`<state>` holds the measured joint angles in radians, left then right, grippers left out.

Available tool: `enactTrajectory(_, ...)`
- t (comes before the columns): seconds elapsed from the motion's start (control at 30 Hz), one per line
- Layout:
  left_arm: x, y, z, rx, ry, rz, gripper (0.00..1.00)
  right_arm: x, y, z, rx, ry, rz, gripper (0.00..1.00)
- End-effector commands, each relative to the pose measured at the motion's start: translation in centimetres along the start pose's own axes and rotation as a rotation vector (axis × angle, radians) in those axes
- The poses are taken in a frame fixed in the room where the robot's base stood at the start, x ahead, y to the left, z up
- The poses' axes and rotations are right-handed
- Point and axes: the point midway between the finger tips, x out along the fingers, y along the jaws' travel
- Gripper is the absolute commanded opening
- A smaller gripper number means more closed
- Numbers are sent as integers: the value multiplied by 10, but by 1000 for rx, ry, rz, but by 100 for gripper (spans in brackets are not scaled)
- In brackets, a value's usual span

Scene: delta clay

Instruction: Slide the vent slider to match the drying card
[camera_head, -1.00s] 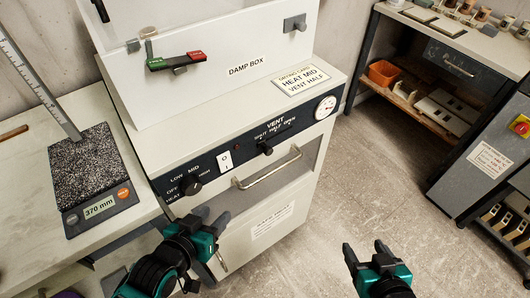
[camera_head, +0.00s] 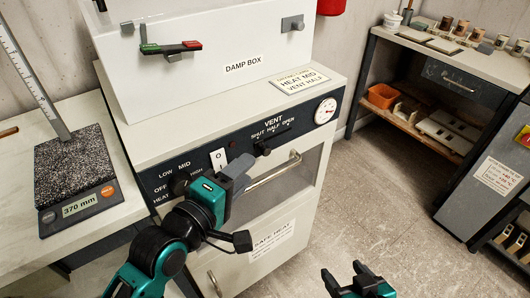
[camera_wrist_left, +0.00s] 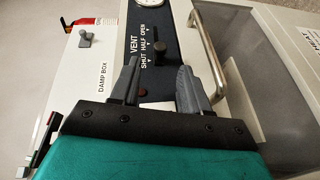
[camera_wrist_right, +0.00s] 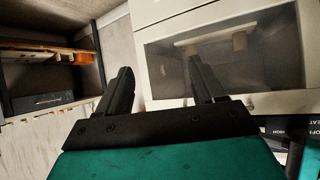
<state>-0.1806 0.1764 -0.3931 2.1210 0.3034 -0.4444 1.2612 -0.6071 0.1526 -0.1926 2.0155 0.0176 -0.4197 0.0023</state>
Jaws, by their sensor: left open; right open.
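The vent slider (camera_head: 263,149) is a small dark knob on the dark front panel, under the words VENT and SHUT HALF OPEN. In the left wrist view the knob (camera_wrist_left: 159,47) looks level with HALF, but I cannot tell its exact setting. The drying card (camera_head: 305,81) on the cabinet top reads HEAT MID, VENT HALF. My left gripper (camera_head: 240,170) is open in front of the panel, left of the knob and apart from it; in its wrist view the knob lies beyond the fingertips (camera_wrist_left: 157,68). My right gripper (camera_head: 343,273) is open and empty, low over the floor.
A metal handle bar (camera_head: 272,170) sticks out below the slider. The heat knob (camera_head: 180,186) and a white switch (camera_head: 218,159) are left of it, close to my left gripper. A round gauge (camera_head: 325,111) is at the right. The floor (camera_head: 370,205) to the right is open.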

Motion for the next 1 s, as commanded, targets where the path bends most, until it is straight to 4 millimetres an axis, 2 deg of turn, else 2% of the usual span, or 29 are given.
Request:
enactTrajectory(0.03, 12, 0, 0, 0, 0, 4, 46, 2, -1, 1, 0, 1, -1, 68)
enactTrajectory(0.2, 46, 0, 0, 2, 0, 4, 46, 4, -3, 1, 2, 6, -7, 68)
enactTrajectory(0.43, 79, -1, 0, 3, 1, 0, 46, 6, -6, 0, 4, 8, -15, 68)
enactTrajectory(0.6, 89, 0, 0, 2, 0, 0, 46, 8, -8, -1, 6, 9, -18, 68)
enactTrajectory(0.87, 91, 0, 0, 2, 1, 0, 46, 8, -8, -2, 10, 11, -18, 68)
enactTrajectory(1.0, 90, 0, 0, 2, 1, 0, 35, 8, -8, -2, 11, 12, -17, 68)
